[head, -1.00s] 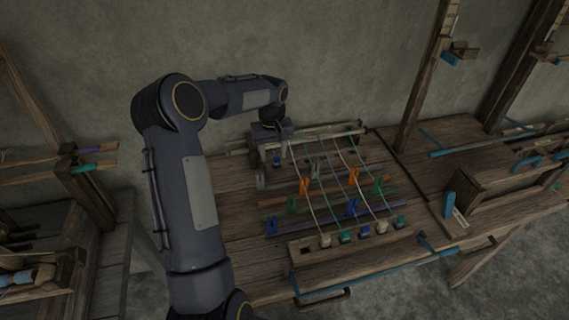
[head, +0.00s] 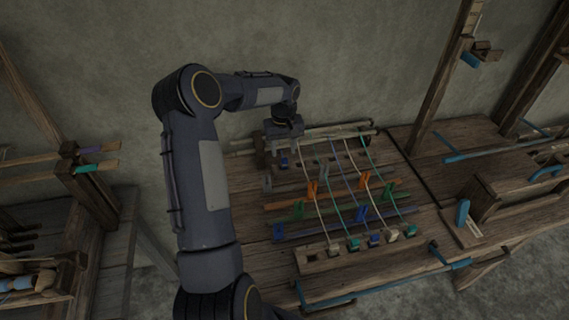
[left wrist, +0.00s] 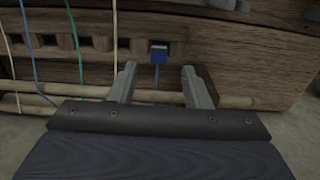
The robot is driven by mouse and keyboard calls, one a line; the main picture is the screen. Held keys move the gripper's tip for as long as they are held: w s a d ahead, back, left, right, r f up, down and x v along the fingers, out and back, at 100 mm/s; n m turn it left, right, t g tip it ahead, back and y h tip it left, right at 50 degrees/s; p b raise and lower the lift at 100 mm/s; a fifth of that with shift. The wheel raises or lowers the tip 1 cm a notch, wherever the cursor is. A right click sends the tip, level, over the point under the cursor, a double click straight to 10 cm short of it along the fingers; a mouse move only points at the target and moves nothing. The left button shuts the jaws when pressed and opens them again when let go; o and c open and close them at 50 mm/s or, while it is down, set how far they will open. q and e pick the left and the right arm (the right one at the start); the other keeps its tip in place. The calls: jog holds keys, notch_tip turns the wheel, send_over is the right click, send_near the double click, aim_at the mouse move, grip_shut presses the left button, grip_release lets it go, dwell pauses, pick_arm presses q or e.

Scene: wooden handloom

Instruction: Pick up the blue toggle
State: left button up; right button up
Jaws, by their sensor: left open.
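The blue toggle (left wrist: 158,48) is a small blue piece in the wooden rail of the loom, straight ahead in the left wrist view. A thin blue stem or cord hangs below it. In the head view a small blue piece (head: 284,161) shows just under my left gripper (head: 284,146). In the left wrist view the left gripper (left wrist: 159,74) is open, with one finger on each side of the line to the toggle. The toggle appears just beyond the fingertips, and nothing is between them. My right gripper is out of view.
Strung cords (head: 345,180) run across the loom bed to the right of my left gripper. Several coloured clips, orange (head: 312,188), green (head: 297,210) and blue (head: 361,212), stand on cross rods. Wooden posts (head: 443,90) rise at right. The wall is close behind.

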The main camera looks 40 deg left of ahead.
aim_at(284, 159)
pick_arm(q)
notch_tip(284, 159, down, 6)
jog(key=shift+w+d+r+p, duration=0.1)
jog(key=shift+r+p, duration=0.15)
jog(key=shift+p, duration=0.45)
jog(key=shift+c, duration=0.3)
grip_shut()
